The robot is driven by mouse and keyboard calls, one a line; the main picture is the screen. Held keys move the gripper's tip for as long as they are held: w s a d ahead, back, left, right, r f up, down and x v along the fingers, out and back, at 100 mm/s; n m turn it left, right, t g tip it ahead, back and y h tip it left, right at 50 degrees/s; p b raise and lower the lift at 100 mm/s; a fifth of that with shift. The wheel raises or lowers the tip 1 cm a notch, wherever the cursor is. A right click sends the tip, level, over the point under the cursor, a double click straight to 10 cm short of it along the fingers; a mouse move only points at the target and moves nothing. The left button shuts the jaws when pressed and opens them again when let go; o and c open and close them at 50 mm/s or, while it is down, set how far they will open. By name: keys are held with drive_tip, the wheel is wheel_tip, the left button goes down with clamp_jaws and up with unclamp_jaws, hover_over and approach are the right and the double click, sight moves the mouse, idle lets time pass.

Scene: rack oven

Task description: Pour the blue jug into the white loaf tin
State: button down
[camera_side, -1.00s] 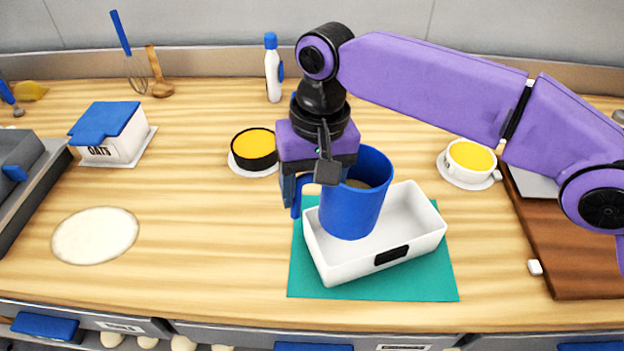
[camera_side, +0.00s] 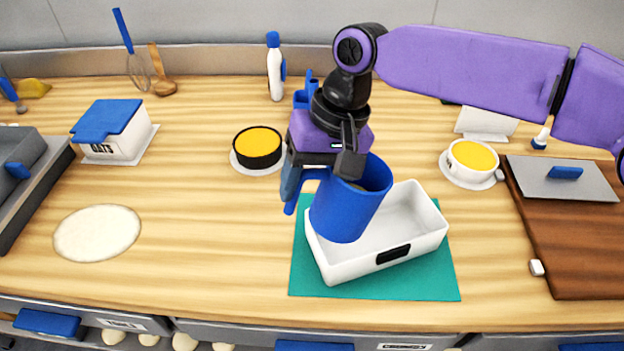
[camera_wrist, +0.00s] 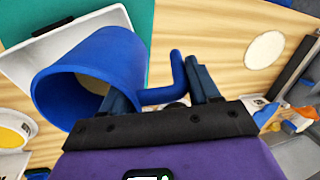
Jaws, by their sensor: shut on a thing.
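The blue jug (camera_side: 345,209) hangs over the left part of the white loaf tin (camera_side: 416,222), tilted, its mouth towards the upper right in the side view. My gripper (camera_side: 297,192) is shut on the jug's handle, on the jug's left side. In the wrist view the jug (camera_wrist: 95,75) is at the left, and my gripper (camera_wrist: 165,92) has its fingers at the handle. Something pale shows inside the jug's mouth in the wrist view. The tin stands on a teal mat (camera_side: 325,284). The part of the tin's inside behind the jug is hidden.
A black bowl with yellow contents (camera_side: 257,147) stands behind left, and a white cup with yellow contents (camera_side: 471,160) behind right. A wooden board (camera_side: 560,240) lies at the right. A pale round patch (camera_side: 97,233) lies on the counter at the left.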

sight(318, 170)
drive_tip(key=shift+r+y, duration=0.55)
drive_tip(key=shift+y, duration=0.15)
drive_tip(key=shift+d, duration=0.1)
drive_tip(key=shift+r+g+y, duration=0.4)
drive_tip(key=shift+y, duration=0.3)
drive_tip(key=shift+d, duration=0.1)
drive_tip(key=shift+w+d+r+y, duration=0.2)
drive_tip(key=shift+r+y, duration=0.1)
drive_tip(key=shift+y, duration=0.3)
drive_tip(key=shift+d+g, duration=0.1)
drive_tip(key=shift+g, duration=0.2)
drive_tip(key=shift+d+r+y, duration=0.2)
drive_tip(key=shift+y, duration=0.5)
